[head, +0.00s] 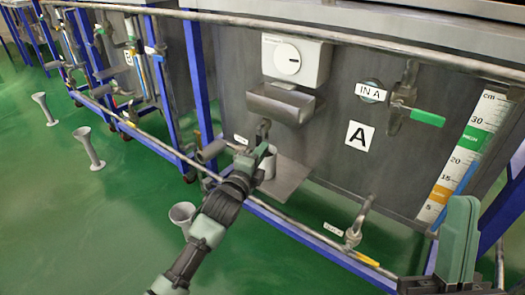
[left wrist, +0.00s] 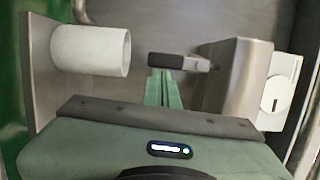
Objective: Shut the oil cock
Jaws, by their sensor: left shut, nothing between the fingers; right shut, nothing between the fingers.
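The oil cock is a small dark grey tap (head: 263,131) on the front of the grey tank, above a pale cup (head: 269,163). In the left wrist view its dark bar (left wrist: 180,62) lies just beyond the green fingertips, with the cup (left wrist: 90,50) to the left. My left gripper (head: 250,154) is shut and empty close in front of the cock; I cannot tell whether it touches it. It partly hides the cup and the lower part of the tap. My right gripper (head: 460,240) is shut and empty at the lower right.
The cup stands on a grey shelf (head: 287,180). A metal catch box (head: 280,103) and white dial box (head: 297,60) sit above. A green-handled valve (head: 425,117) and a yellow-handled lower valve (head: 355,236) are to the right. Pale funnel-shaped stands (head: 88,148) are on the floor.

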